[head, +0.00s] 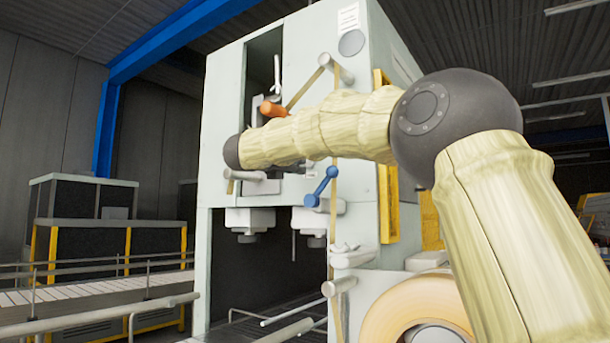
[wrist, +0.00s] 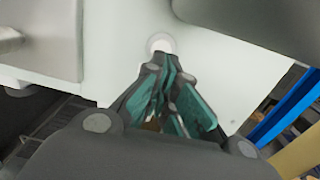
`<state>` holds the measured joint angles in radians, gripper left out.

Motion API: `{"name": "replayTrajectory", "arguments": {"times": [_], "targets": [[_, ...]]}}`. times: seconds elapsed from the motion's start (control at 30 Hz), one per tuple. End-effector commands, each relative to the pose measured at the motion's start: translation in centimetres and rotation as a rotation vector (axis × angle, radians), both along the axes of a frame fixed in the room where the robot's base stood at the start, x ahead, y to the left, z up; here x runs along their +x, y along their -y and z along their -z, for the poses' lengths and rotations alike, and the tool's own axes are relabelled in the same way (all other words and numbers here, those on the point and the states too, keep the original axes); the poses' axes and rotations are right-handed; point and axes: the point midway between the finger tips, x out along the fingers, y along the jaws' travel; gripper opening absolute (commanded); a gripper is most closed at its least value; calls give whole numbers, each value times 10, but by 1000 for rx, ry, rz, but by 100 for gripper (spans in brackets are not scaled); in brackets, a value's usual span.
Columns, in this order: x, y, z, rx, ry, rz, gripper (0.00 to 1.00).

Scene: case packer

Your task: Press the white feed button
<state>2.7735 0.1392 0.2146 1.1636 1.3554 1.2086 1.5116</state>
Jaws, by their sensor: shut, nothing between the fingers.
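The white feed button (wrist: 160,42) shows in the wrist view as a small round white disc on the pale machine panel (wrist: 120,30). My gripper (wrist: 161,60) is shut and empty, with its dark and teal fingers pointing at the button. The fingertips overlap the button's lower edge in the picture. I cannot tell whether they touch it or stop just short. In the head view my arm crosses in front of the case packer (head: 228,110), and neither my gripper nor the button can be made out there.
An orange handle (head: 272,109) and a blue handle (head: 322,187) stick out near my arm. A large tan roll (head: 418,305) sits low on the machine's right. A railed conveyor (head: 90,302) runs at left. In the wrist view a grey block (wrist: 45,38) stands left of the button.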

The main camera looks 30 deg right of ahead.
Motion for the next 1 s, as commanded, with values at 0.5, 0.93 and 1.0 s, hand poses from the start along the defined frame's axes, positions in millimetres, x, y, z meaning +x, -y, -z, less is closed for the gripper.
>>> {"name": "replayTrajectory", "arguments": {"times": [0.5,0.93,1.0], "targets": [[-41,-75,4,-1,-1,-2,0],[-46,-84,3,0,-1,-1,0],[-46,-84,3,0,-1,-1,0]]}}
